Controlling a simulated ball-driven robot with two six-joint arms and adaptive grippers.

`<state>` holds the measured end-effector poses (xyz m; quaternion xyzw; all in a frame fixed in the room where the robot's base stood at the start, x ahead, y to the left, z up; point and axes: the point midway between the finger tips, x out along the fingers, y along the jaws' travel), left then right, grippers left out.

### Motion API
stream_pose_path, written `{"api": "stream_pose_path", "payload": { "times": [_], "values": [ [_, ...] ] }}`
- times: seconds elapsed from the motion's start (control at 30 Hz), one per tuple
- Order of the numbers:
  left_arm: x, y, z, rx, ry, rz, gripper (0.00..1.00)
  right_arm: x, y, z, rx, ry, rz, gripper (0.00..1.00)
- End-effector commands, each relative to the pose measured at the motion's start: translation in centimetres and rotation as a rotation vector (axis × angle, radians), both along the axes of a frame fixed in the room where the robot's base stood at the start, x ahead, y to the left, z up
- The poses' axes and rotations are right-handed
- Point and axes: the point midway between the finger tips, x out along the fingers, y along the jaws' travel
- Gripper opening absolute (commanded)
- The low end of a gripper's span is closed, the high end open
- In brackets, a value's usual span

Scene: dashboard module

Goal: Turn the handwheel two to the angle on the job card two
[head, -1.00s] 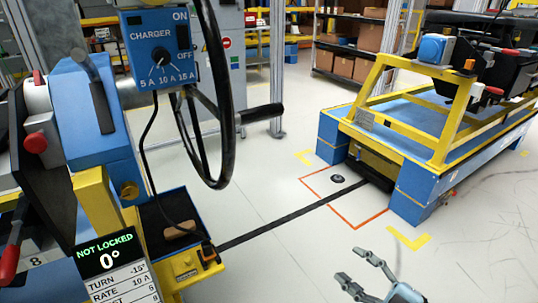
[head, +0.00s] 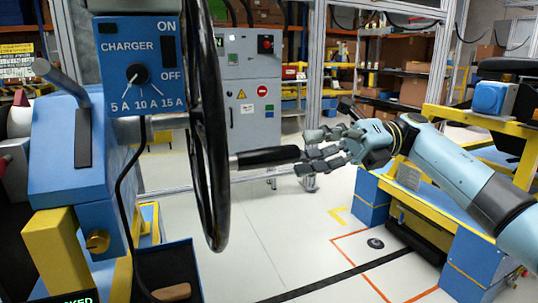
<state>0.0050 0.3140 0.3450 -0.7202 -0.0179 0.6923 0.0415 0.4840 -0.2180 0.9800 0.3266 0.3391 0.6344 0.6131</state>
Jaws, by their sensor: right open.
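The black handwheel (head: 213,110) stands upright beside the blue charger box and shows nearly edge-on. Its black handle (head: 268,157) sticks out to the right. My right gripper (head: 308,152) is open, with its fingers pointing left at the free end of the handle. The fingertips are close to the handle end in the picture; I cannot tell whether they touch it. Only the top edge of a dark display (head: 75,298) shows at the bottom left, with the letters "KED"; the rest is cut off. My left gripper is out of view.
The blue charger box (head: 138,70) has a dial and a switch. A blue block on a yellow post (head: 55,245) stands at left. A grey cabinet (head: 237,90) is behind the wheel. A blue and yellow cart (head: 475,240) is at right. Open floor lies between.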

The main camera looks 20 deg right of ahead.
Motion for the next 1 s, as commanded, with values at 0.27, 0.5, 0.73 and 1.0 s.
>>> {"api": "stream_pose_path", "payload": {
  "times": [0.27, 0.5, 0.73, 1.0],
  "values": [
    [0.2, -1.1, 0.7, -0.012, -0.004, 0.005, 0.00, -0.2, 5.3, 0.2, 0.005, -0.001, 0.000, 0.49],
    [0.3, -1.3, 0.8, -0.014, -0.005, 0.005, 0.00, -0.3, 7.0, 0.0, 0.001, 0.001, -0.002, 0.49],
    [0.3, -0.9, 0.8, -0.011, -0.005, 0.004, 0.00, -0.3, 7.0, 0.0, 0.001, 0.002, -0.002, 0.49],
    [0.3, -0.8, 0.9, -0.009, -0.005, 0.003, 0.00, -0.3, 7.0, 0.0, 0.002, 0.002, -0.002, 0.14]
  ]
}}
